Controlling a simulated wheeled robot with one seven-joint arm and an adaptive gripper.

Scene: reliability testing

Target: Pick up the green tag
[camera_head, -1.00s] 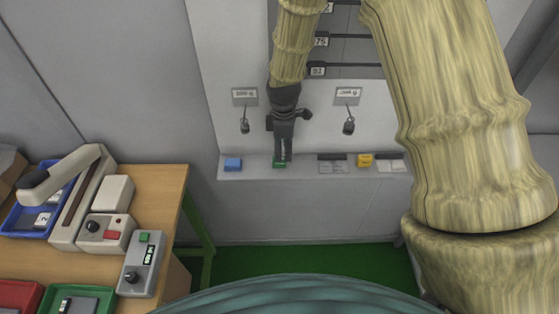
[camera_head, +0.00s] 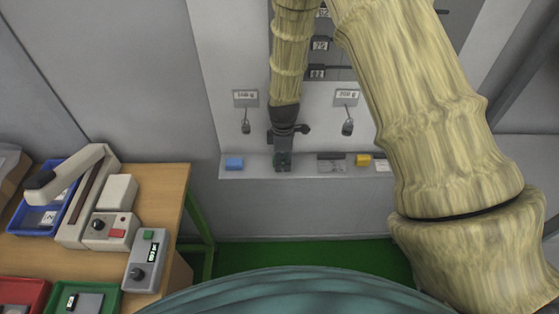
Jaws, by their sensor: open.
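My gripper (camera_head: 283,160) hangs over the narrow light-grey ledge (camera_head: 305,173) on the wall panel, fingers pointing down and open. It is at the spot of the green tag, between a blue tag (camera_head: 234,163) on the left and a dark-topped label block (camera_head: 331,163) on the right. The green tag is almost wholly hidden behind my fingers. I cannot tell whether the fingers touch it or stand around it.
A yellow tag (camera_head: 363,160) sits further right on the ledge. Hanging weights (camera_head: 246,126) and (camera_head: 348,127) flank my gripper under small signs. A wooden table (camera_head: 165,187) with instruments and trays stands at the left.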

